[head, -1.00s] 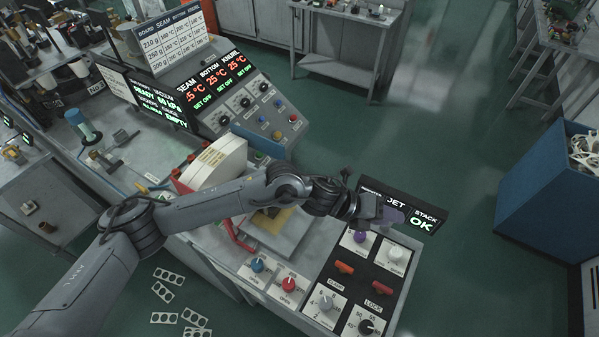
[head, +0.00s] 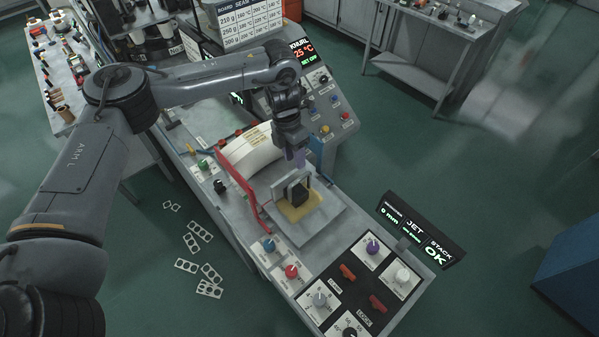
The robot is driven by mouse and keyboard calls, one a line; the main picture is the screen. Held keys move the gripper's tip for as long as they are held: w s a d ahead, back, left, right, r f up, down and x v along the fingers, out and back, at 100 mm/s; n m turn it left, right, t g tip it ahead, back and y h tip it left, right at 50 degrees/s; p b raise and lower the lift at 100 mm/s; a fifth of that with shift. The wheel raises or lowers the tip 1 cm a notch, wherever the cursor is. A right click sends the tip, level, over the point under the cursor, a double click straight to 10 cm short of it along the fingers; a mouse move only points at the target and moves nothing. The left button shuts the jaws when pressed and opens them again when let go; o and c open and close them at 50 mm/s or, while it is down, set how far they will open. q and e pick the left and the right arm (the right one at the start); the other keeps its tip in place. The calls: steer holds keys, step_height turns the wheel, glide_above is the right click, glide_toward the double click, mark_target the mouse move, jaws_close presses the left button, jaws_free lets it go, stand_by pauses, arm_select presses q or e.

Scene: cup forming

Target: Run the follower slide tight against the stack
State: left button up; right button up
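My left gripper (head: 299,158) hangs at the end of the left arm, pointing down. Its fingers are small and dark against the machine, so I cannot tell whether they are open. Just below it, a dark upright block with a pale frame (head: 297,188), possibly the follower slide, stands on a yellowish pad (head: 302,206) on a grey plate. I cannot tell whether the gripper touches it. Behind and left is a white curved body with a yellow label (head: 257,148), partly covered by the arm. I cannot make out the blank stack with certainty. My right gripper is not in view.
A red curved bar (head: 240,185) runs along the plate's left side. A knob panel (head: 365,278) is at the front, and a display (head: 421,232) reads STACK OK. A sloped console (head: 330,105) stands behind. Loose punched blanks (head: 195,236) lie on the floor.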

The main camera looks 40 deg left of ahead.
mark_target(299, 178)
arm_select(q)
steer(key=shift+d+f+p, duration=0.2)
steer(key=shift+d+f, duration=0.05)
steer(key=shift+f, duration=0.9)
steer(key=shift+d+f+p, duration=0.15)
steer(key=shift+d+f, duration=0.1)
steer(key=shift+f, duration=0.9)
steer(key=shift+d+f+p, duration=0.2)
steer(key=shift+d+f, duration=0.05)
steer(key=shift+f, duration=0.9)
steer(key=shift+c, duration=0.3)
jaws_close()
